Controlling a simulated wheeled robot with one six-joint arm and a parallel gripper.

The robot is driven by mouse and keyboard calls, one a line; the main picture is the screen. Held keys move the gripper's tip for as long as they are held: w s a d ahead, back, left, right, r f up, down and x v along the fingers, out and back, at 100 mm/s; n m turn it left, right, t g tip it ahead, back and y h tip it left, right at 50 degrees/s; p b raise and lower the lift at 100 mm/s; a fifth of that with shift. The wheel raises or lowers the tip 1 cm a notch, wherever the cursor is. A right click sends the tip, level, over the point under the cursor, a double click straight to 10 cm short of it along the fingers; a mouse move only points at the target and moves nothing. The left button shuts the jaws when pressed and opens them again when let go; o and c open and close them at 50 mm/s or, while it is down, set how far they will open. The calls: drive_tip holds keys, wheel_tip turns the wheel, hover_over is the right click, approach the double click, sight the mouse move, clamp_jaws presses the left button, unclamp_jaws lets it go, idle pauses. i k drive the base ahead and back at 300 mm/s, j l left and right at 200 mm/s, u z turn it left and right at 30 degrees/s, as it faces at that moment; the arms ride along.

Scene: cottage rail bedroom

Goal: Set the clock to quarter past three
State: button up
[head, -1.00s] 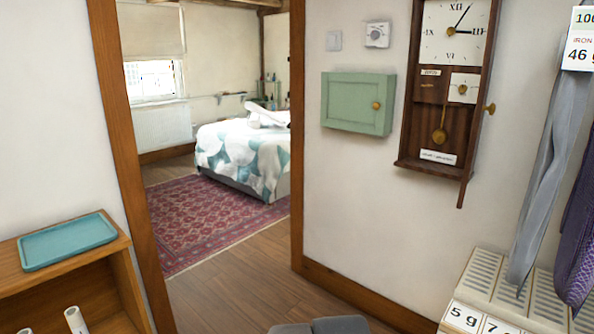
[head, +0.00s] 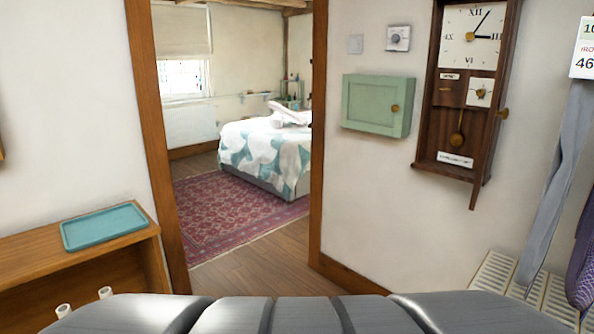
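The wall clock (head: 427,140) hangs at the upper right in a dark wooden case. Its white face (head: 456,55) has Roman numerals. A longer hand points up and right, near the one position. A shorter, thicker hand points right at III. Below the face are a small white dial (head: 480,92), a brass pendulum (head: 456,140) and a label whose text is too small to read. Grey parts of my arm cross the bottom of the view. My gripper's fingers are not visible.
A green wall cabinet (head: 372,103) with a brass knob hangs left of the clock. A grey strap (head: 556,180) hangs right of it above a slatted pale rack (head: 495,272). A wooden shelf with a teal tray (head: 104,226) stands left. An open doorway leads to a bedroom.

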sight(469, 36)
drive_tip(key=z, duration=1.05)
